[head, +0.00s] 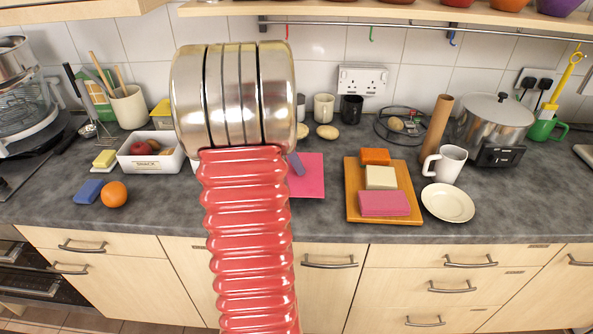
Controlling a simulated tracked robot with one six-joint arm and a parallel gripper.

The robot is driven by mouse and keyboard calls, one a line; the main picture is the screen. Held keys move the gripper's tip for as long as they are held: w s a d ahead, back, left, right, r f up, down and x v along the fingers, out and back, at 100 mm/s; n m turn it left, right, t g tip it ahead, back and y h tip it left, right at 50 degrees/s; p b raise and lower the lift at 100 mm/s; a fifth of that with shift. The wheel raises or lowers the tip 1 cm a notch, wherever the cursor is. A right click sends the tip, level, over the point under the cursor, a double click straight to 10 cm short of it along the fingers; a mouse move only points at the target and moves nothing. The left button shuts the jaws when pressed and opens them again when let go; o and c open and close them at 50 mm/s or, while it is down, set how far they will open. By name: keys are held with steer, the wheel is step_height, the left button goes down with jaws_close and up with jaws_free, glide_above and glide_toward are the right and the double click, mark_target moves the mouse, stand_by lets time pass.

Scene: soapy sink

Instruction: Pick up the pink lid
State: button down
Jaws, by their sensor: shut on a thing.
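A flat pink square (309,178), which may be the pink lid, lies on the grey counter in the middle of the head view. Its left part is hidden behind my red ribbed arm and the metal bands at its end. A small slanted blue-grey piece shows over the visible part of the square; I cannot tell what it is. My gripper's fingers do not show, so what they hold is hidden.
A wooden board (354,207) with several coloured blocks lies to the right, beside a saucer (448,202) and white mug (447,164). A steel pot (494,122) stands farther right. A white box (133,166), orange (114,194) and blue sponge (88,191) are left.

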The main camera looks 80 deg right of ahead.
step_height(320, 180, up, 7)
stand_by(0.3)
steer(key=shift+s, duration=0.1)
stand_by(0.4)
